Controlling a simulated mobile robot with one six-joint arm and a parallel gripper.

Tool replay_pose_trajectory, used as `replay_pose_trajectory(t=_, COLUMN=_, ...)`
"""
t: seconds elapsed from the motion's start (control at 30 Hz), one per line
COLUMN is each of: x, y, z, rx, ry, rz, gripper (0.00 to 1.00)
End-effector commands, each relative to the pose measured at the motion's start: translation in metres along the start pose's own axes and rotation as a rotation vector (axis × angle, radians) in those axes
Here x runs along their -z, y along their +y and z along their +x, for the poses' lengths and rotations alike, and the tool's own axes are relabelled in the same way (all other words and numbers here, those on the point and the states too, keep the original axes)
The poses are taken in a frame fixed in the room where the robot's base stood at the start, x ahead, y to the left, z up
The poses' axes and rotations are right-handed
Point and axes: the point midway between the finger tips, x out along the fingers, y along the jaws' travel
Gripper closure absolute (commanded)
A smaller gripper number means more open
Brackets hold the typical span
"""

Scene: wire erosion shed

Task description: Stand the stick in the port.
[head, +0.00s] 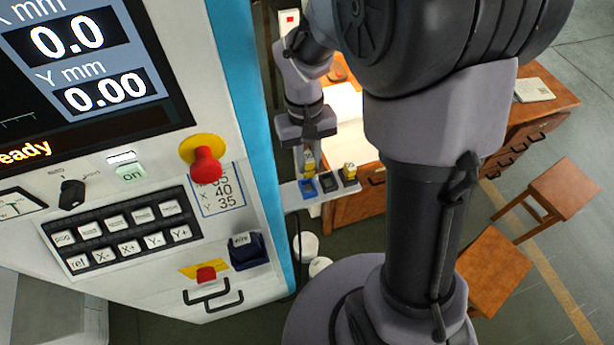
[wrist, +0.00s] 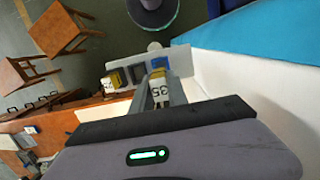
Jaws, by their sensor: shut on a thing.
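My gripper (head: 307,150) is shut on a white and yellow stick (head: 308,163). In the wrist view the stick (wrist: 158,92) stands between the fingers (wrist: 155,95), with "35" on its white part and its yellow end away from me. That end is at the blue port (wrist: 160,63) on a pale shelf; whether it is above the port or just inside cannot be told. The blue port (head: 308,190) also shows in the head view just below the stick. A dark grey port (head: 329,183) beside it looks empty.
A second white and yellow stick (head: 349,170) stands in the black port at the shelf's right. The pale shelf (head: 292,197) juts from the machine with its blue edge (head: 262,130). A wooden desk (head: 340,208) and stools (head: 565,187) stand beyond.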

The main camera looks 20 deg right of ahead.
Motion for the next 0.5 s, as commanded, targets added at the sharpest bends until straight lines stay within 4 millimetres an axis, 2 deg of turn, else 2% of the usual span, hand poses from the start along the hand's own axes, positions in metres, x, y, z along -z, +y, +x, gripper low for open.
replay_pose_trajectory(t=0.03, x=0.001, y=0.000, z=0.012, rx=0.000, ry=-0.001, rz=0.000, gripper=1.00)
replay_pose_trajectory(t=0.17, x=0.003, y=0.000, z=0.029, rx=0.000, ry=-0.002, rz=0.000, gripper=1.00)
replay_pose_trajectory(t=0.3, x=0.007, y=0.000, z=0.055, rx=0.000, ry=-0.001, rz=0.000, gripper=1.00)
replay_pose_trajectory(t=0.5, x=0.007, y=0.000, z=0.055, rx=0.000, ry=0.002, rz=0.000, gripper=1.00)
